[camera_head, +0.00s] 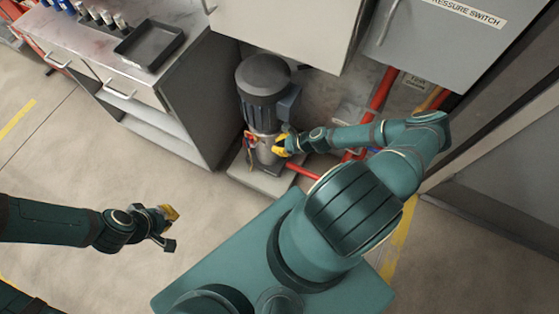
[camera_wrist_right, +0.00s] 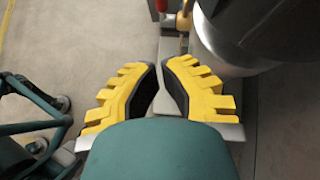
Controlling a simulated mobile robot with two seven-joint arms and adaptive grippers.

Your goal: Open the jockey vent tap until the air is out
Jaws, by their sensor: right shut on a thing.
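The jockey pump (camera_head: 264,95) stands upright on a pale plinth under the cabinets, a grey cylinder with a dark motor on top. My right gripper (camera_head: 281,144) is at the lower part of its body. In the right wrist view the yellow-padded fingers (camera_wrist_right: 160,80) are closed in on the jockey vent tap, which the fingers mostly hide. Small red and brass fittings (camera_wrist_right: 170,20) show just beyond the fingertips, beside the grey pump body (camera_wrist_right: 255,30). My left gripper (camera_head: 171,226) is open and empty, over the floor. No air or water shows at the tap.
A steel bench (camera_head: 95,50) with a dark tray (camera_head: 150,45) and several small containers stands at left. Grey cabinets (camera_head: 290,30) hang above the pump. Red pipes (camera_head: 378,95) run behind my right arm. The floor at left is clear.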

